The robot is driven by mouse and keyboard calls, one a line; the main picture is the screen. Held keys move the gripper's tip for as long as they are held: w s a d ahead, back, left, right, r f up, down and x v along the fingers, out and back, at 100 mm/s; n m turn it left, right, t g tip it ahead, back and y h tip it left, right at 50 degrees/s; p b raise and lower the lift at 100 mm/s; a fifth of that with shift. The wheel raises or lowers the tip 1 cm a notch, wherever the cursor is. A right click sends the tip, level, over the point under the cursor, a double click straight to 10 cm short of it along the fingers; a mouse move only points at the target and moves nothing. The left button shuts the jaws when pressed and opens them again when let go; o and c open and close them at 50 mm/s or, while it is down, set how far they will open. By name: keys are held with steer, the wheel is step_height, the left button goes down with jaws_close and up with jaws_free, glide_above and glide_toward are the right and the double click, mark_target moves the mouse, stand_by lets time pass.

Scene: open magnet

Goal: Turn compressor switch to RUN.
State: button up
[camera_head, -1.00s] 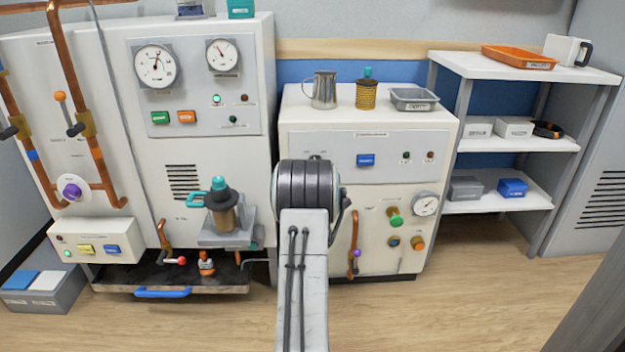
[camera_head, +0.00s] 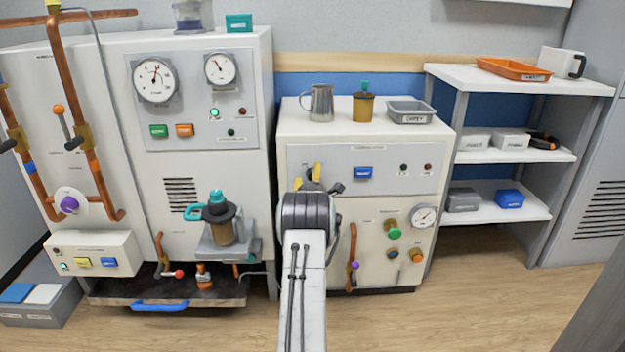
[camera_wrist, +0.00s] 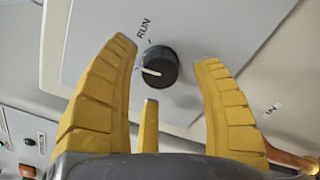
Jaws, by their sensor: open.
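The compressor switch (camera_wrist: 158,68) is a round black knob with a white pointer line on a light grey panel, seen in the wrist view. Its pointer points left in that view, away from the RUN label (camera_wrist: 144,28) above it. My gripper (camera_wrist: 166,52) is open, with yellow fingers to the left and right of the knob and a third, shorter finger below it. Contact with the knob cannot be told. In the head view my gripper (camera_head: 315,176) is at the upper left of the middle cabinet's panel (camera_head: 400,158), and the knob is hidden there.
The middle cabinet (camera_head: 300,127) carries a metal jug (camera_head: 321,103), a brass-coloured cup (camera_head: 363,106) and a grey tray (camera_head: 411,112). A blue button (camera_head: 364,173) sits right of my gripper. A gauge cabinet (camera_head: 255,160) stands left, a shelf (camera_head: 460,215) right.

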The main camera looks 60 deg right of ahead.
steer(key=shift+x, duration=0.85)
steer(key=c, duration=1.2)
